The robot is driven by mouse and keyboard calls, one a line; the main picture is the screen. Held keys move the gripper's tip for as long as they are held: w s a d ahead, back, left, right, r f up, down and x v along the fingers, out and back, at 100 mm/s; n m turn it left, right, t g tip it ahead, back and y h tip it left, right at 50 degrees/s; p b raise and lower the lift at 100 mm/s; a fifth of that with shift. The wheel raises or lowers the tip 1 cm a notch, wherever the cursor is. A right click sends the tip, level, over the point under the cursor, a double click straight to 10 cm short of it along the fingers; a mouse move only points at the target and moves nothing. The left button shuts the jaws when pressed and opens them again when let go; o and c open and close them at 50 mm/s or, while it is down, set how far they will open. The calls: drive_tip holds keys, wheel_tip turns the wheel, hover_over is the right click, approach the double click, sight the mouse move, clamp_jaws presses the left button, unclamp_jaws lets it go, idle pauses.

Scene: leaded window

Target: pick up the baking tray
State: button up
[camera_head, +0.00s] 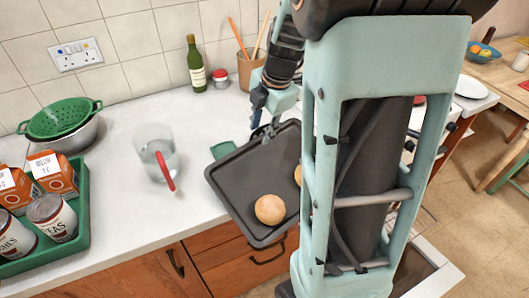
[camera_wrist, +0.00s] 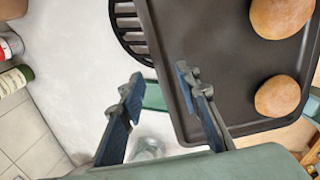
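The baking tray (camera_head: 240,180) is dark grey and rectangular, with round buns on it. In the head view one bun (camera_head: 270,209) shows fully and another is partly hidden by my arm. The tray's near corner reaches past the counter's front edge. My gripper (camera_head: 266,131) is at the tray's far edge. In the wrist view my gripper (camera_wrist: 158,80) is open, with the tray's rim (camera_wrist: 164,75) between its fingers; the right finger overlaps the tray (camera_wrist: 205,35) and the left is outside it. I cannot tell whether either finger touches it.
A glass jug (camera_head: 155,152) with a red handle stands left of the tray. A green item (camera_head: 222,150) lies partly under the tray. A bottle (camera_head: 196,66) and utensil pot (camera_head: 249,70) stand behind. A green crate (camera_head: 82,215) of cans and cartons is far left.

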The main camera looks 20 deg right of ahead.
drive_tip(key=shift+x, duration=1.45)
drive_tip(key=shift+a, duration=0.1)
drive_tip(key=shift+c, duration=0.4)
clamp_jaws()
